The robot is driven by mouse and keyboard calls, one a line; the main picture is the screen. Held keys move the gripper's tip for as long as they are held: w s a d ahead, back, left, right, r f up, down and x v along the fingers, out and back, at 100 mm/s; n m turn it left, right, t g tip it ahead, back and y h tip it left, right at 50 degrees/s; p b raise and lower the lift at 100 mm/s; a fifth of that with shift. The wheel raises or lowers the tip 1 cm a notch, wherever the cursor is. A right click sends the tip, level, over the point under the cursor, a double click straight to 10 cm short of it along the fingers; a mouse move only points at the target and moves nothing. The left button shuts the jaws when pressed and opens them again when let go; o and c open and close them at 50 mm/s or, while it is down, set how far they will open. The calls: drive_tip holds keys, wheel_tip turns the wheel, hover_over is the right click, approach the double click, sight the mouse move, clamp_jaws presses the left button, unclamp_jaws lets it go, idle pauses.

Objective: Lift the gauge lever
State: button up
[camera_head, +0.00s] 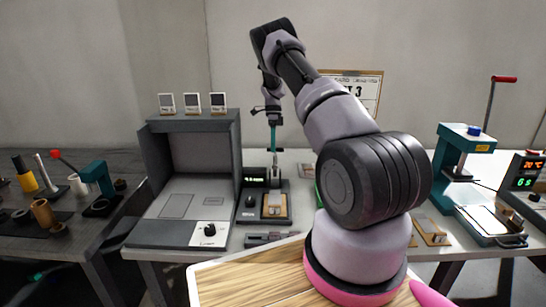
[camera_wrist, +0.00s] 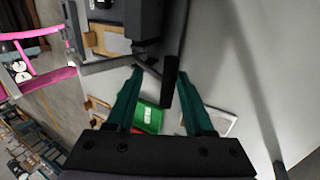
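My gripper (camera_head: 274,152) points down just above the gauge's upright. In the wrist view my gripper (camera_wrist: 160,86) has its teal fingers spread apart. A dark bar, apparently the gauge lever (camera_wrist: 170,82), lies between or just beyond the fingertips. I cannot tell whether a finger touches it. In the head view the lever is too small to make out clearly.
A grey open-fronted booth (camera_head: 190,165) stands left of the gauge. A teal press (camera_head: 455,160) with a red-tipped handle stands at the right. A wooden board (camera_head: 240,275) lies in front. A green object (camera_wrist: 148,117) shows below the fingers in the wrist view.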

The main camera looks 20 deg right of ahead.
drive_tip(key=a+v, duration=0.1)
drive_tip(key=v, duration=0.5)
drive_tip(key=shift+d, duration=0.5)
drive_tip(key=shift+s, duration=0.1)
